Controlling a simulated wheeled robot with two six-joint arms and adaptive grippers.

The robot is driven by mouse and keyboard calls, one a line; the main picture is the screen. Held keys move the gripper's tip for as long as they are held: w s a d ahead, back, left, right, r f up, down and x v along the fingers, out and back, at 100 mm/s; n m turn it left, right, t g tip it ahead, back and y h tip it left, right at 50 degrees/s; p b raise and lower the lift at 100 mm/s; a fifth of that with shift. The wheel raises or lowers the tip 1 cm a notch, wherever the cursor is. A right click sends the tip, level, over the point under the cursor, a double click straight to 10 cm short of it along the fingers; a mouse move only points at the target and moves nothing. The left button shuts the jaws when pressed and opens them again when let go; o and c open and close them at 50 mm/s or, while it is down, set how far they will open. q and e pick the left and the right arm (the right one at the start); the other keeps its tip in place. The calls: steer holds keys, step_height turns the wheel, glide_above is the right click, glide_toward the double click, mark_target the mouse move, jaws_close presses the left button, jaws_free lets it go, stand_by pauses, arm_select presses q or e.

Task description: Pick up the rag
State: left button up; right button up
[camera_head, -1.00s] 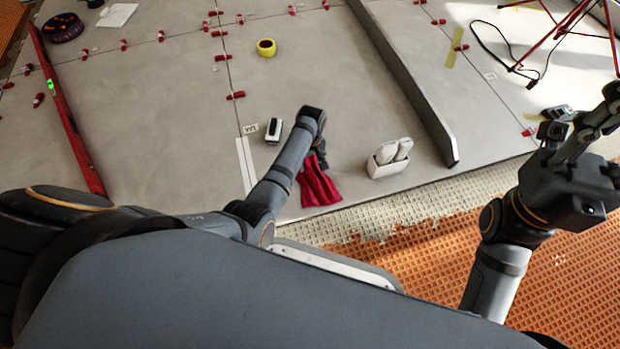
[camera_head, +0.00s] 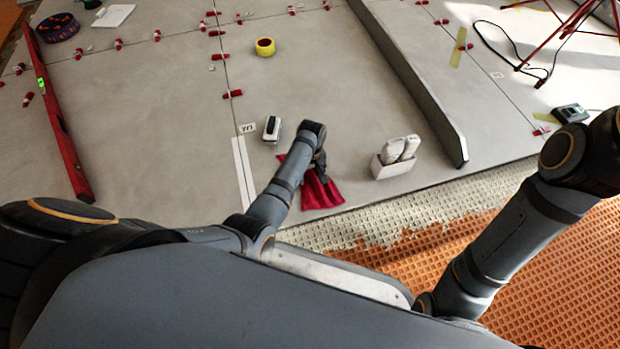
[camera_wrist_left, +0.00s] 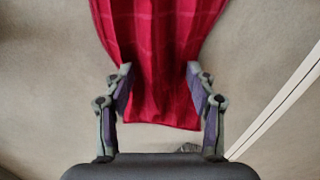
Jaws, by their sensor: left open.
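The red rag (camera_head: 321,192) lies on the grey tiles near the front edge, partly hidden behind my left arm. In the left wrist view the rag (camera_wrist_left: 160,50) hangs down from the top of the picture, and its lower end sits between my fingers. My left gripper (camera_wrist_left: 159,80) is open, with one finger on each side of the rag; in the head view the left gripper (camera_head: 318,168) is at the rag, mostly hidden by the wrist. I cannot tell whether the fingers touch the cloth. My right arm is at the right, its gripper out of the picture.
A white holder (camera_head: 391,166) with two pale items stands right of the rag. A small white-and-black device (camera_head: 271,129) lies behind it. A yellow tape roll (camera_head: 265,47) and a long grey beam (camera_head: 415,85) are farther back. A red level (camera_head: 62,125) lies at left.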

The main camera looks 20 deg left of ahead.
arm_select(q)
jaws_close()
stand_by(0.4)
